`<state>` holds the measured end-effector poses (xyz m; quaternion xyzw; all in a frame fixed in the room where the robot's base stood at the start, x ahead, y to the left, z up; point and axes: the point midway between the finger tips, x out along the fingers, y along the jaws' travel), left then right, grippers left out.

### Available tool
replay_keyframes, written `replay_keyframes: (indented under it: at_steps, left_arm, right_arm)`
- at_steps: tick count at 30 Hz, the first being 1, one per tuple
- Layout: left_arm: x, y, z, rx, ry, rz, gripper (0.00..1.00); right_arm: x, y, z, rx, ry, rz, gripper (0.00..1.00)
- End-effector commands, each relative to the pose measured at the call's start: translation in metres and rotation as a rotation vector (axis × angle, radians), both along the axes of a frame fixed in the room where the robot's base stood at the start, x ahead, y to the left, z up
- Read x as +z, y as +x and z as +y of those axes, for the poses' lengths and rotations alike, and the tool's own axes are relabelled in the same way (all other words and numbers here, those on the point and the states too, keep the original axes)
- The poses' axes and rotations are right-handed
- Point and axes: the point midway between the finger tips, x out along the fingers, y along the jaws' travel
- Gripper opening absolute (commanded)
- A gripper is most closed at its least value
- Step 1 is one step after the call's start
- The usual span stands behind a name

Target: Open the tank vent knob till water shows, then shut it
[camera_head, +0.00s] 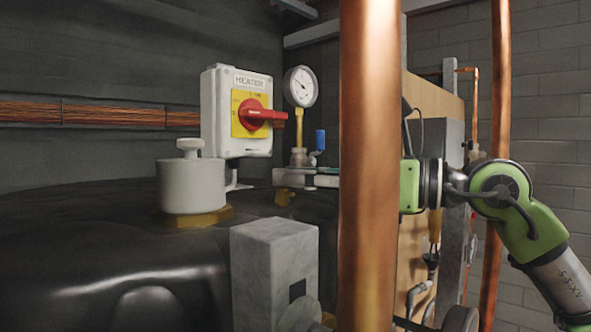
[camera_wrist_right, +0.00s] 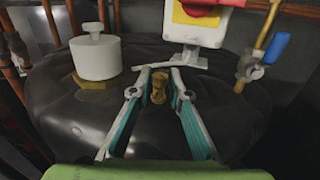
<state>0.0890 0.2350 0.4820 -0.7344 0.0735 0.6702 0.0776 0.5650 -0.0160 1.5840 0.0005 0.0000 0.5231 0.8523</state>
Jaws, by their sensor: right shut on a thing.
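The tank (camera_head: 90,240) is a large dark vessel with a rounded top. The brass vent knob (camera_wrist_right: 158,88) stands on its top and shows between the fingers in the right wrist view. My right gripper (camera_head: 290,178) reaches in from the right behind the copper pipe and is shut on the knob; it also shows in the wrist view (camera_wrist_right: 160,76). In the head view the fingers hide most of the knob, and a little brass shows just below them. I see no water at the knob. My left gripper is not in view.
A thick copper pipe (camera_head: 369,180) stands in front of my right wrist. A white heater box (camera_head: 214,120) with a red switch (camera_head: 262,113), a pressure gauge (camera_head: 300,87) and a blue-handled valve (camera_head: 320,140) stand behind. A white capped fitting (camera_head: 190,185) and grey box (camera_head: 275,265) are near.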

Motion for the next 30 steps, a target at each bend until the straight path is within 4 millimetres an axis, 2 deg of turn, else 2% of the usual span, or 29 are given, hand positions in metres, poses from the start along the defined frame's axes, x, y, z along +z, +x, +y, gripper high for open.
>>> replay_keyframes:
  at_steps: [3, 15, 30]
  left_arm:
    - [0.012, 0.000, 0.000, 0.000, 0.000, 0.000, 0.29]
    - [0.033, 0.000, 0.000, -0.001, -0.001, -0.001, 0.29]
    - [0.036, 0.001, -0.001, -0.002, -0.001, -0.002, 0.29]
  right_arm:
    - [0.004, 0.004, -0.001, 0.084, 0.007, 0.007, 0.00]
    - [0.003, 0.008, -0.002, 0.304, 0.004, 0.001, 0.00]
    - [0.001, 0.008, -0.003, 0.352, 0.002, -0.003, 0.00]
